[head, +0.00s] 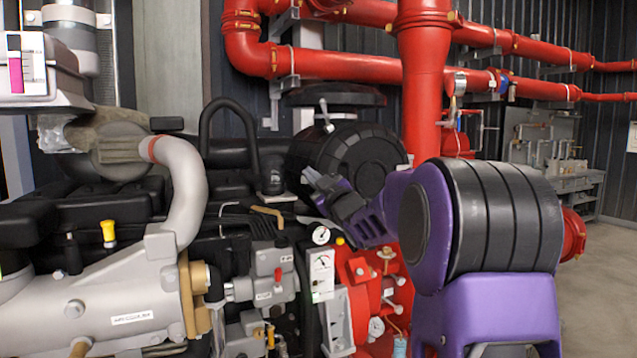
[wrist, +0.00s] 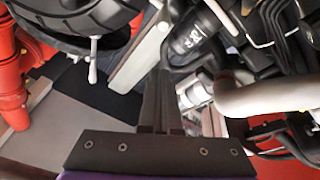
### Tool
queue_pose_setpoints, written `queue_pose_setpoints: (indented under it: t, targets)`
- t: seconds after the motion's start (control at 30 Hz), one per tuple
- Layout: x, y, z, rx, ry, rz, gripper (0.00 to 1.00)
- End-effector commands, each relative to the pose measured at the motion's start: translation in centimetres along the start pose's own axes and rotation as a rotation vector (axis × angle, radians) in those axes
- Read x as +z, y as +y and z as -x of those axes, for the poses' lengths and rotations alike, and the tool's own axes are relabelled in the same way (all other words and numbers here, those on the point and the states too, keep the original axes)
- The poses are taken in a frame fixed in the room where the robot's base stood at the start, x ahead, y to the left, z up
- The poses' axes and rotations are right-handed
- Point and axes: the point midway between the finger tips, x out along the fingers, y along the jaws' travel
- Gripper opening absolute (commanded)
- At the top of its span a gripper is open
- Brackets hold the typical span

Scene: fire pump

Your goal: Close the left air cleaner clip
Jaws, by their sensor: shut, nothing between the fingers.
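The air cleaner (head: 352,158) is a black ribbed drum behind my gripper in the head view. A silver clip lever (head: 325,115) stands out from its upper left edge, away from the drum. The wrist view shows the drum's dark rim (wrist: 75,18) at upper left, with a silver clip lever (wrist: 93,60) sticking out from it. I cannot tell whether both views show the same clip. My gripper (head: 310,175) is shut and empty in front of the drum's lower left side, below the upper lever. Its dark fingers (wrist: 162,85) are apart from the lever in the wrist view.
A grey curved pipe (head: 185,185) and a black hose (head: 232,125) stand left of the drum. A thick red pipe (head: 424,90) rises to its right. Gauges and a red pump body (head: 370,290) lie below. Open floor (head: 607,255) shows at far right.

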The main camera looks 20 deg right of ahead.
Motion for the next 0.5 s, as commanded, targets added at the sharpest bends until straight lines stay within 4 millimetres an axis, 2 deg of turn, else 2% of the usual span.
queue_pose_setpoints:
  t: [0.1,0.23,0.3,0.5]
  targets:
    - [0.0,0.0,-2.4,0.000,0.001,-0.001,0.00]
    - [0.2,0.0,-4.3,0.001,0.000,-0.001,0.00]
    - [1.8,0.0,-3.5,0.001,-0.005,-0.001,0.00]
    - [3.4,0.0,-2.9,0.001,-0.001,0.000,0.00]
